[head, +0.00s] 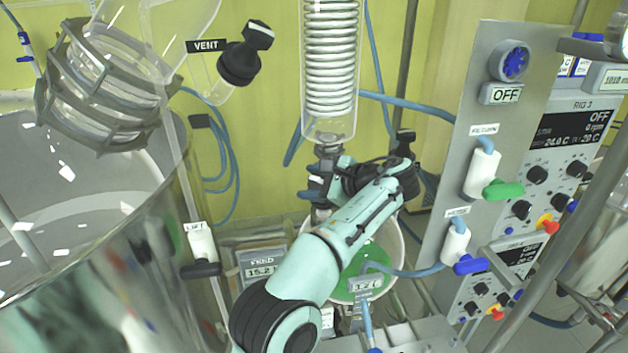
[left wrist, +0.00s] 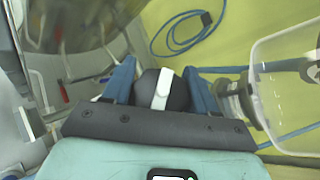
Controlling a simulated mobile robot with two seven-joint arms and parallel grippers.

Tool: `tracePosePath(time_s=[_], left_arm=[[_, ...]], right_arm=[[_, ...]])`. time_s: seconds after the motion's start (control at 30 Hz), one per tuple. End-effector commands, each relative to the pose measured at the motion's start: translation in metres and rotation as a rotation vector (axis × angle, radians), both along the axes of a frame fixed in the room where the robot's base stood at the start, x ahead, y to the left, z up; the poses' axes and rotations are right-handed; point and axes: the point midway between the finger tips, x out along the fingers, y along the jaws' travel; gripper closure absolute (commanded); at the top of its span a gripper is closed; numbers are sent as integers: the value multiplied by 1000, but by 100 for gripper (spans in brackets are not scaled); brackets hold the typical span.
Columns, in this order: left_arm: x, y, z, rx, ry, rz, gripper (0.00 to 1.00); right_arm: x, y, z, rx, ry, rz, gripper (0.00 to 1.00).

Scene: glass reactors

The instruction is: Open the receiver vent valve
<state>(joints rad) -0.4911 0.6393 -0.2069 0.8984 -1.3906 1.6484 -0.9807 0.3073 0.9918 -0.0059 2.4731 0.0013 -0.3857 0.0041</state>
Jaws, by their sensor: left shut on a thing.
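My left arm reaches up from the bottom middle of the head view. Its gripper (head: 318,184) is just below the coiled glass condenser (head: 330,70), above the round receiver flask (head: 398,262) with green liquid. In the left wrist view, the blue fingers of the left gripper (left wrist: 160,85) stand on both sides of a dark round valve knob (left wrist: 178,92) with a white stripe, and are shut on it. In the head view this knob is largely hidden by the gripper. No label for it is readable. My right gripper is not in view.
A large glass reactor (head: 75,215) stands at left, with a black valve (head: 240,62) beside a VENT label. A grey panel (head: 450,190) with RETURN tap and OFF dial stands at right. Blue hoses (head: 410,103) run between condenser and panel.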

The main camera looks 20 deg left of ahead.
Motion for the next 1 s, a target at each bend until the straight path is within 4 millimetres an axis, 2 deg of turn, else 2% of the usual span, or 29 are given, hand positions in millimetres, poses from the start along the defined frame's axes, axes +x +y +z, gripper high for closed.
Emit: tracePosePath(time_s=[0.5, 1.0], left_arm=[[-2, 1, 0, -86, -21, 134, 73], [-3, 1, -1, -118, -26, 184, 73]], right_arm=[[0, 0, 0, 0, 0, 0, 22], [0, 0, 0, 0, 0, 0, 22]])
